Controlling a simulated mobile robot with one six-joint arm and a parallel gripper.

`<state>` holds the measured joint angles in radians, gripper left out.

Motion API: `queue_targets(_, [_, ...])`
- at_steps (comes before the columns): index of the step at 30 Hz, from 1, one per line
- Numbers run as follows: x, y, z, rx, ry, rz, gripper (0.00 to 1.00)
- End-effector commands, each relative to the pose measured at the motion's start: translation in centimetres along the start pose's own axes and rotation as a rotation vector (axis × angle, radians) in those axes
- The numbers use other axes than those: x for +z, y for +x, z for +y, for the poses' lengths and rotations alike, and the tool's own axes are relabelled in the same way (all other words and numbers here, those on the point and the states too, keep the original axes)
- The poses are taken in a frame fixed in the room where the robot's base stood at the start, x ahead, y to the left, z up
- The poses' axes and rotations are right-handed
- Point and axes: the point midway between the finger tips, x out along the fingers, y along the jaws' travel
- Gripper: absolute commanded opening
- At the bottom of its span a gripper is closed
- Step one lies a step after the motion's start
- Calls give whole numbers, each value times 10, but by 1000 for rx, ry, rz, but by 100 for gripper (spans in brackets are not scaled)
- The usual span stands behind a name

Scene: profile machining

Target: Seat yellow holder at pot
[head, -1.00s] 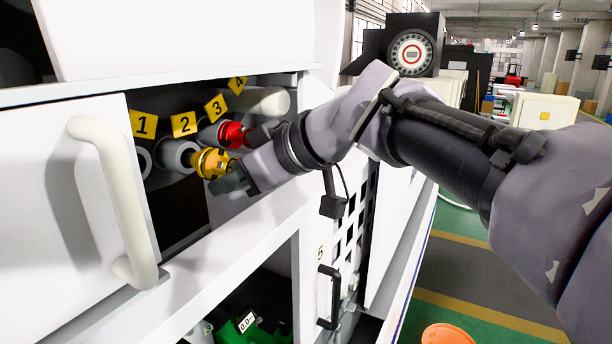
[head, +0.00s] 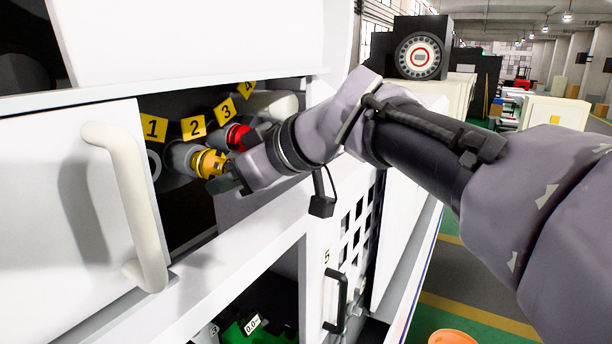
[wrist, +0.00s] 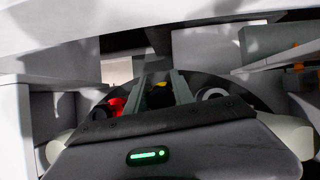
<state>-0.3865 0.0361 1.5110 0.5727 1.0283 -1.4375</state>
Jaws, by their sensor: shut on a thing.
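The yellow holder (head: 208,163) is at the mouth of the grey pot (head: 181,157) under the number 2 label, lined up with it. Its flanged part shows outside the pot; whether it is fully in cannot be told. My gripper (head: 233,177) is shut on the holder's outer end, coming from the right. In the wrist view, a little yellow of the holder (wrist: 160,85) shows between the two fingers, and the rest is dark or hidden.
A red holder (head: 237,136) sits in the pot under label 3, close beside my gripper; it also shows in the wrist view (wrist: 116,105). A white door with a handle (head: 125,200) stands at the left. A white ledge (head: 215,245) runs below the pots.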

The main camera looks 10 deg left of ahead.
Motion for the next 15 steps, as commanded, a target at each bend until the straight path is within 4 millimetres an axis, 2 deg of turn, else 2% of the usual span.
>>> queue_targets(15, [-7, 10, 0, 0, 0, 1, 0])
